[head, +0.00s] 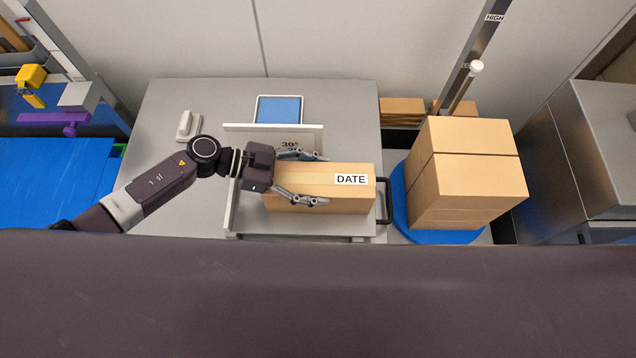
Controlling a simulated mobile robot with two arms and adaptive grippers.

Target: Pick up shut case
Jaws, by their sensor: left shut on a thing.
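The shut case is a brown cardboard box (345,198) with a white label reading DATE, in the middle of the head view. It rests on or just above a grey tray-like stand (305,230) on the grey table; I cannot tell whether it touches. My left gripper (318,178) reaches in from the left, one finger along the near side of the case and the other at its far side. It is shut on the case at its left end. My right gripper is not in view.
Stacked cartons (465,170) stand on a blue round base (400,205) to the right. A blue-screened panel (280,109) is behind the case. A blue surface (60,185) lies at the left, a metal cabinet (590,150) at the right. The grey table's left part (160,125) is mostly clear.

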